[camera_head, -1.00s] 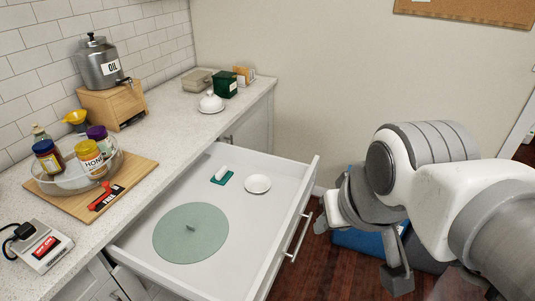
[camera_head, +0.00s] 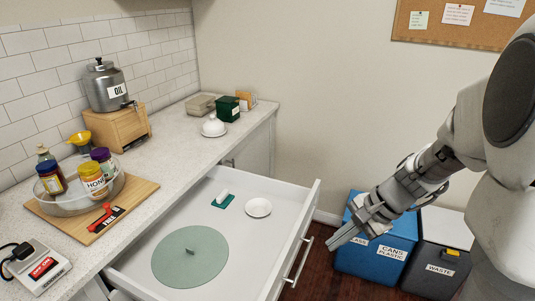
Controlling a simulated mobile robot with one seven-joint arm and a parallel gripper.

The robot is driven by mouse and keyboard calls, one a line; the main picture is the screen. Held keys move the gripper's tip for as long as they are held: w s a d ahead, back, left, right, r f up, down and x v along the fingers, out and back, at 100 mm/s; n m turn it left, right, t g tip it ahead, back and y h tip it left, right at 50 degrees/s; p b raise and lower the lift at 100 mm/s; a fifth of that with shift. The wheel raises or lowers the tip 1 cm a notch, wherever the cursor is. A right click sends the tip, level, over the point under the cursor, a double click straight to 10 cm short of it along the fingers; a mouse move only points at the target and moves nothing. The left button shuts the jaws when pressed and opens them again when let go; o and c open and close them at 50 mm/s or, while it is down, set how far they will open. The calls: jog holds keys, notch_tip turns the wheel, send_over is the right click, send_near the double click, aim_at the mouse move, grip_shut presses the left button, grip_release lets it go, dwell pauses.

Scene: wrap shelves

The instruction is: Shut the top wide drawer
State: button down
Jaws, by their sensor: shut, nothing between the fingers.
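The top wide drawer (camera_head: 312,204) stands pulled far out from under the counter, with its bar handle (camera_head: 299,261) on the outer front. Inside lie a round green glass lid (camera_head: 205,262), a small white dish (camera_head: 258,207) and a small green item with a white piece (camera_head: 222,200). My gripper (camera_head: 332,244) is to the right of the drawer front, apart from the handle, over the floor and bins. Its fingers are shut and empty, pointing left toward the drawer front.
A blue bin (camera_head: 374,256) and a grey waste bin (camera_head: 437,254) stand on the floor at the right. The counter (camera_head: 170,160) holds an oil dispenser (camera_head: 108,88), a tray of jars (camera_head: 62,205) and a scale (camera_head: 35,270). A strip of floor between drawer and bins is clear.

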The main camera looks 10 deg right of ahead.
jog(key=w+d+f+m+t+y, duration=0.1)
jog(key=d+f+m+y, duration=0.1)
jog(key=d+f+m, duration=0.35)
jog(key=w+d+f+m+t+y, duration=0.1)
jog(key=d+f+m, duration=0.2)
jog(key=f+m, duration=0.55)
jog(key=w+a+f+n, duration=0.3)
jog(key=w+a+f, duration=0.3)
jog(key=a+f, duration=0.2)
jog(key=shift+a+b, duration=0.35)
jog(key=shift+a, duration=0.45)
jog(key=shift+w+a, duration=0.1)
